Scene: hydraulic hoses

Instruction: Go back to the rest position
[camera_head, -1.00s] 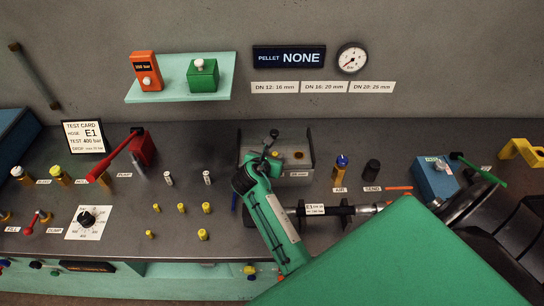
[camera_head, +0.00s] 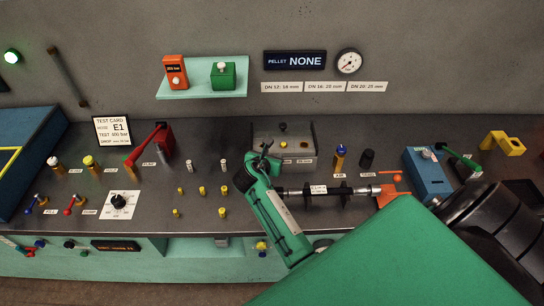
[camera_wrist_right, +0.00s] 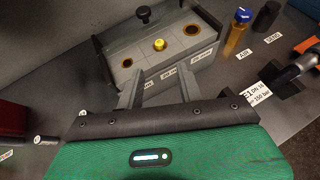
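My right gripper (camera_head: 262,158) is on the green arm that comes in from the lower right in the head view. It hangs at the front left of a grey tray block (camera_head: 305,133). In the right wrist view its two grey fingers (camera_wrist_right: 158,92) stand apart with nothing between them. The hose (camera_head: 328,190), with a white E1 label, lies behind the arm at the right; its labelled end also shows in the right wrist view (camera_wrist_right: 258,93). My left gripper is not in view.
A shelf (camera_head: 202,90) hangs on the wall.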

